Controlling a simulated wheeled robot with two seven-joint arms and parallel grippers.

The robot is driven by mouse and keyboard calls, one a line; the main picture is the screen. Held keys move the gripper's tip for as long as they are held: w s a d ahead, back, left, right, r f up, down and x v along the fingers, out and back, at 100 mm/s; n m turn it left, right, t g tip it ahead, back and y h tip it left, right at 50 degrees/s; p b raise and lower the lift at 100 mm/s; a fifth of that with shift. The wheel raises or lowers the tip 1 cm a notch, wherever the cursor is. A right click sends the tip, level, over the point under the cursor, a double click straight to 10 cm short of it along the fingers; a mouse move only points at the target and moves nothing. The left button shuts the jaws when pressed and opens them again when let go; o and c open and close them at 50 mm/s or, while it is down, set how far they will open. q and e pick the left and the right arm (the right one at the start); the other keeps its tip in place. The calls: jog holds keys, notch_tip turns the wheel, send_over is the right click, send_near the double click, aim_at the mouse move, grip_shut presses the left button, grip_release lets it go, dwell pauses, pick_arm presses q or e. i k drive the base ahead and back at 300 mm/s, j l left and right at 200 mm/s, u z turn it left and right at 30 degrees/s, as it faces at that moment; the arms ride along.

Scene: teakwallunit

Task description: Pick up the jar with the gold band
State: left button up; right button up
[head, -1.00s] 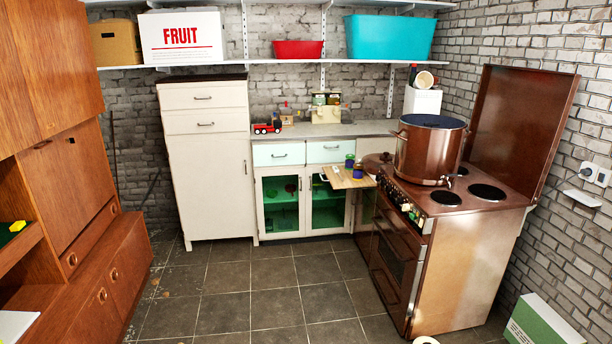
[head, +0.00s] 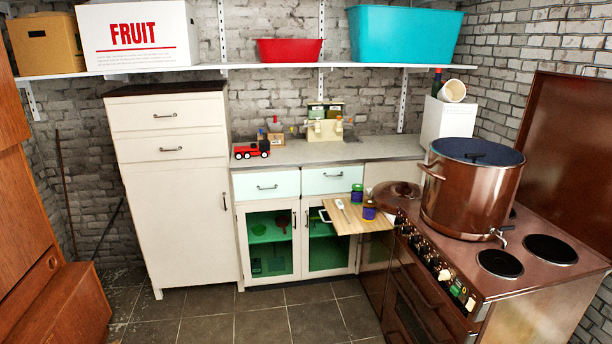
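Two small jars stand on a wooden pull-out board (head: 346,221) at the worktop front. The nearer jar (head: 369,211) is dark purple with a gold-tan part near its top, though it is too small to tell whether that is a band or a lid. The farther jar (head: 357,195) is dark with a green top, and no gold shows clearly on it. A pale utensil (head: 342,208) lies to their left on the board. Neither of my grippers is in view.
A brown cooker with a large copper pot (head: 470,195) stands right of the board. A copper-coloured lid (head: 398,192) lies between them. A white cabinet (head: 180,185) stands left, a wooden wall unit (head: 60,305) further left. The tiled floor (head: 270,320) before the board is clear.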

aim_at(368, 214)
jog(key=i, duration=1.7)
